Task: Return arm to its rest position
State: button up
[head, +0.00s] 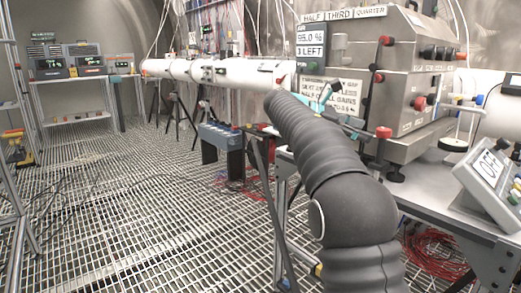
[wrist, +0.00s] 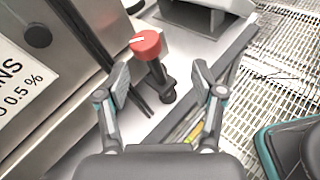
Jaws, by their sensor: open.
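My gripper (wrist: 161,76) is open and empty in the wrist view, its two grey fingers spread apart with teal parts at their sides. A red knob (wrist: 146,44) on a black stem shows beyond and between the fingers, with no visible contact. In the head view my black ribbed arm reaches out from the lower right toward the steel machine (head: 405,75). Teal parts of my gripper (head: 322,103) show beside the machine's front; the rest is largely hidden by the arm.
The machine stands on a bench with red knobs (head: 383,132) at its front. A tilted "OFF" panel (head: 487,168) is at the right. A white beam pipe (head: 215,72) runs behind, above a blue box (head: 222,137). The grated floor (head: 130,210) at left is largely clear.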

jog(key=s+a+f+m+t+y, duration=0.1)
jog(key=s+f+m+t+y, duration=0.25)
jog(key=s, duration=0.55)
jog(key=s+a+f+m+y, duration=0.1)
jog(key=s+f+m+y, duration=0.1)
jog(key=s+f+y, duration=0.6)
jog(key=s+a+f+m+t+y, duration=0.1)
jog(key=s+a+f+m, duration=0.3)
jog(key=s, duration=0.5)
jog(key=s+a+f+m+t+y, duration=0.1)
jog(key=s+a+f+m+y, duration=0.1)
jog(key=s+a+f+m, duration=0.3)
jog(key=s+f, duration=0.3)
jog(key=s, duration=0.2)
jog(key=shift+s+a+f+t, duration=0.3)
jog(key=shift+a+f+t, duration=0.05)
jog(key=shift+a+f, duration=0.05)
jog(key=shift+m, duration=0.25)
